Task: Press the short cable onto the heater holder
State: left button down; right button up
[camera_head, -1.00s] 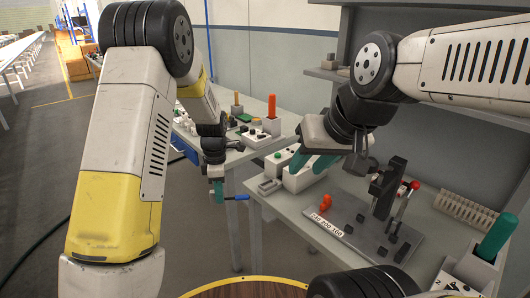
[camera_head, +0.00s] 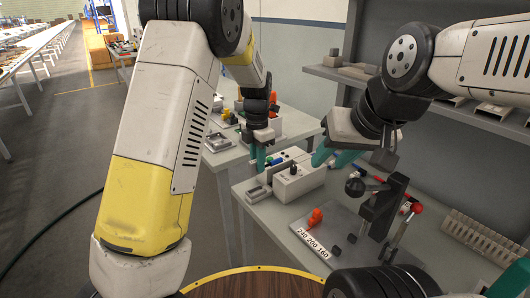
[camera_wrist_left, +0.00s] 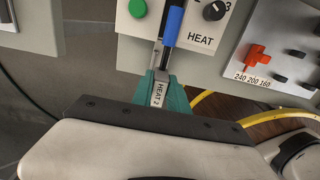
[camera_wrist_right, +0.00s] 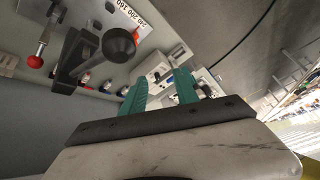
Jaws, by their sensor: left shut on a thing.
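My left gripper (camera_wrist_left: 160,90) has teal fingers shut on the short cable, whose white tag (camera_wrist_left: 158,94) reads "HEAT 2". The cable's blue sleeve (camera_wrist_left: 173,24) points away from the fingers towards the white heater box (camera_wrist_left: 200,45), marked "HEAT", with a green button and a black knob. In the head view, the left gripper (camera_head: 263,157) is at the left end of the heater box (camera_head: 298,182). I cannot make out the holder clearly or tell whether the cable touches it. My right gripper (camera_head: 335,156) is open and empty, above and right of the box.
A grey slotted strip (camera_head: 482,238) lies at the right. Another bench (camera_head: 225,155) stands behind, at the left.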

dwell(0.3)
pick_arm(q)
send_over(259, 192)
jog(key=shift+s+a+f, duration=0.1)
jog(key=shift+f, duration=2.75)
jog(key=shift+f, duration=1.25)
jog(key=c, duration=1.2)
grip_release()
notch_tip(259, 192, up, 8)
jog(key=shift+f, duration=0.15)
